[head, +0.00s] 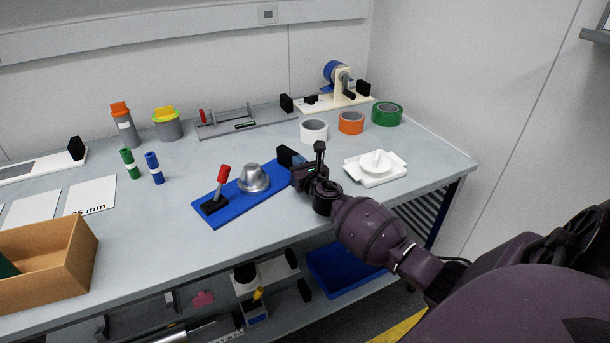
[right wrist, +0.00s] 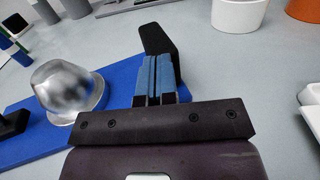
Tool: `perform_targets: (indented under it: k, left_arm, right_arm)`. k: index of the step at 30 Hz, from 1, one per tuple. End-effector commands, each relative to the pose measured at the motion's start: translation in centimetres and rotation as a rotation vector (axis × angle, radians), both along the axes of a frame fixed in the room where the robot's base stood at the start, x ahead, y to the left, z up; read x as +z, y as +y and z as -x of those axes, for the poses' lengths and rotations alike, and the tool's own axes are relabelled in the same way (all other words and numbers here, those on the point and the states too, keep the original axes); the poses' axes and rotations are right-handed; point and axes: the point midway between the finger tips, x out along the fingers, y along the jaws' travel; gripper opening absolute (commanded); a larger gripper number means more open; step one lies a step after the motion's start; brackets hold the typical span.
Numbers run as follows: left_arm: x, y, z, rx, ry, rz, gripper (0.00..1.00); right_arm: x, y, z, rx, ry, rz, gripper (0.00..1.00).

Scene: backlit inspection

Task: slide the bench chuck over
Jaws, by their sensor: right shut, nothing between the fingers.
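The bench chuck has a flat blue base (head: 222,212) on the grey bench, with a silver dome-shaped body (head: 254,178). A red-handled lever (head: 223,174) on a black foot stands at its left end, and a black upright block (head: 285,156) at its right end. The right wrist view also shows the silver dome (right wrist: 68,92) and black block (right wrist: 158,42). My right gripper (head: 297,166) is shut and empty at the chuck's right end. Its blue-padded fingers (right wrist: 155,76) lie right at the black block; I cannot tell whether they touch. My left gripper is out of view.
A white dish-like fixture (head: 375,168) sits right of my gripper. Green (head: 131,163) and blue (head: 154,168) cylinders stand left, and a cardboard box (head: 72,270) at front left. Bench is clear in front.

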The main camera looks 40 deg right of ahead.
Motion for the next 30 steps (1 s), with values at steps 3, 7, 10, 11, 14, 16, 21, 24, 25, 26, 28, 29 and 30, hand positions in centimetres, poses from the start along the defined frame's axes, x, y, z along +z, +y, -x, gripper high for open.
perform_targets:
  k: [3,7,10,11,14,16,21,24,25,26,28,29,30]
  left_arm:
    - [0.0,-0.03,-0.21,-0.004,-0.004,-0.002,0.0]
    - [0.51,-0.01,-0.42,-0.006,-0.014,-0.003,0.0]
    - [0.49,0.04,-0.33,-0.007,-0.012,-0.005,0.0]
    - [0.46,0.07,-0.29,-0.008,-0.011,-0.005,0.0]
    - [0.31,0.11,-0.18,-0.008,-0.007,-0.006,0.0]
    - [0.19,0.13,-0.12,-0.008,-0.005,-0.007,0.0]
    - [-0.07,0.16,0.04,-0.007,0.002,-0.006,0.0]
    - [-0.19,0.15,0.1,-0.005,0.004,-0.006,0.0]
    - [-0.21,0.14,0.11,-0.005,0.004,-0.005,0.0]
    - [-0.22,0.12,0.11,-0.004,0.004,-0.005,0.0]
    - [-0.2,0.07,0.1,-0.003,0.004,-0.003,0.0]
    - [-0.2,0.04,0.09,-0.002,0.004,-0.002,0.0]
    - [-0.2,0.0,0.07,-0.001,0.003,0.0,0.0]
  right_arm:
    - [-0.24,-0.2,-0.82,0.0,0.003,0.0,0.0]
    - [-0.03,-0.18,-0.72,0.0,0.0,-0.001,0.0]
    - [0.0,-0.17,-0.71,0.0,0.0,-0.001,0.0]
    - [0.0,-0.17,-0.71,0.0,0.0,-0.001,0.0]
    - [-0.02,-0.17,-0.7,0.0,0.0,-0.001,0.0]
    - [-0.02,-0.16,-0.69,0.0,0.0,-0.001,0.0]
    - [-0.03,-0.15,-0.68,0.0,0.0,-0.001,0.0]
    - [-0.03,-0.15,-0.68,0.0,0.0,-0.001,0.0]
    - [-0.03,-0.15,-0.68,0.0,0.0,-0.001,0.0]
    - [-0.03,-0.15,-0.68,0.0,0.0,-0.001,0.0]
    - [-0.03,-0.15,-0.68,0.0,0.0,-0.001,0.0]
    - [-0.03,-0.15,-0.68,0.0,0.0,-0.001,0.0]
    - [-0.03,-0.15,-0.68,0.0,0.0,-0.001,0.0]
